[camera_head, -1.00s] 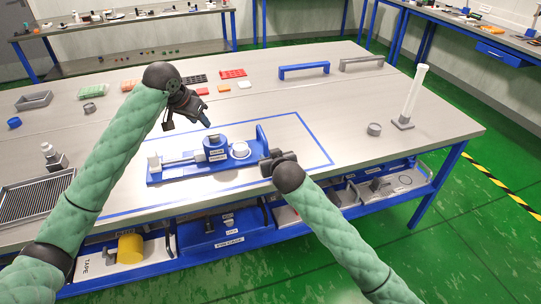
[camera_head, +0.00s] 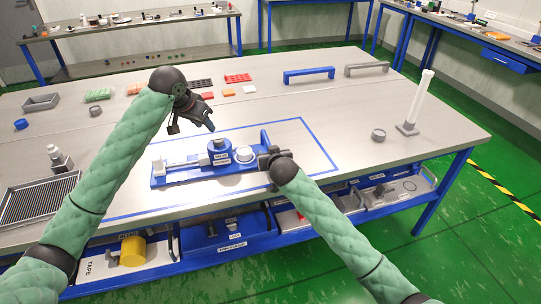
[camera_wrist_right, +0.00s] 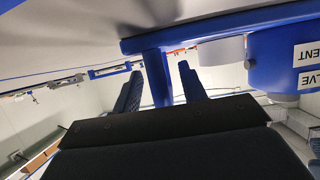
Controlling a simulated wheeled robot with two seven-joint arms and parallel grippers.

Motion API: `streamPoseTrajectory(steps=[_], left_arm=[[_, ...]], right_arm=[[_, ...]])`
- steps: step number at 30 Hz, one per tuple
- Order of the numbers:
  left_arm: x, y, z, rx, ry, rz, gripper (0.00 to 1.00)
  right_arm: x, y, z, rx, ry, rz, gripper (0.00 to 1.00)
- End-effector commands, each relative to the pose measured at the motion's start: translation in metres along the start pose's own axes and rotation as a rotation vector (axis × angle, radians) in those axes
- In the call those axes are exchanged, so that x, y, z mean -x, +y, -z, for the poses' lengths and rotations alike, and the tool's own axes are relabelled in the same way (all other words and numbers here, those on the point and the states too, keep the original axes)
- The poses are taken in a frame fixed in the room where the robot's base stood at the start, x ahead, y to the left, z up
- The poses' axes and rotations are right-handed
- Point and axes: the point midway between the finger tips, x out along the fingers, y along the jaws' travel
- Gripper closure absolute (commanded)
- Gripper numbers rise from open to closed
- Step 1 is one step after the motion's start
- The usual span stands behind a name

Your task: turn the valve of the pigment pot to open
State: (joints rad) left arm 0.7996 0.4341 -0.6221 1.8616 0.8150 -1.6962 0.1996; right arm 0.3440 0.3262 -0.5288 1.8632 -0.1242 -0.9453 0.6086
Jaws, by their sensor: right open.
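The pigment pot (camera_head: 219,151) is a blue cylinder with white labels on a blue stand (camera_head: 160,180) inside the blue outline. In the right wrist view its blue body (camera_wrist_right: 285,58) is at the upper right, its labels partly cut off. A blue upright (camera_head: 264,139) rises at the stand's right end. My right gripper (camera_head: 268,160) is at that end. In the right wrist view its fingers (camera_wrist_right: 160,88) are open, with the blue upright (camera_wrist_right: 155,70) between them in the picture; contact is unclear. My left gripper (camera_head: 209,124) hangs above and behind the pot, apart from it.
A white round dish (camera_head: 244,154) sits on the stand beside the pot. A grey ring (camera_head: 378,135) and a tall clear cylinder (camera_head: 420,98) stand at the right. A ribbed tray (camera_head: 38,198) lies at the front left. The tabletop right of the outline is mostly clear.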

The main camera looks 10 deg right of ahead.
Motion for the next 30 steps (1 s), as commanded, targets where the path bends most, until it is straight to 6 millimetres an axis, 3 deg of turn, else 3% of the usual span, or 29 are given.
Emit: streamPoseTrajectory(steps=[7,12,14,30], left_arm=[[0.0000,0.0000,0.0000,0.000,0.000,0.000,0.64],[0.0000,0.0000,0.0000,0.000,0.000,0.000,0.64],[0.0000,0.0000,0.0000,0.000,0.000,0.000,0.64],[0.0000,0.0000,0.0000,0.000,0.000,0.000,0.64]], right_arm=[[-0.0005,-0.0001,-0.0001,0.000,0.000,0.000,0.58],[-0.0004,-0.0001,-0.0001,0.000,0.000,0.000,0.92],[-0.0004,-0.0001,-0.0001,0.000,0.000,0.000,1.00],[-0.0003,0.0000,-0.0001,0.000,0.000,0.000,1.00]])
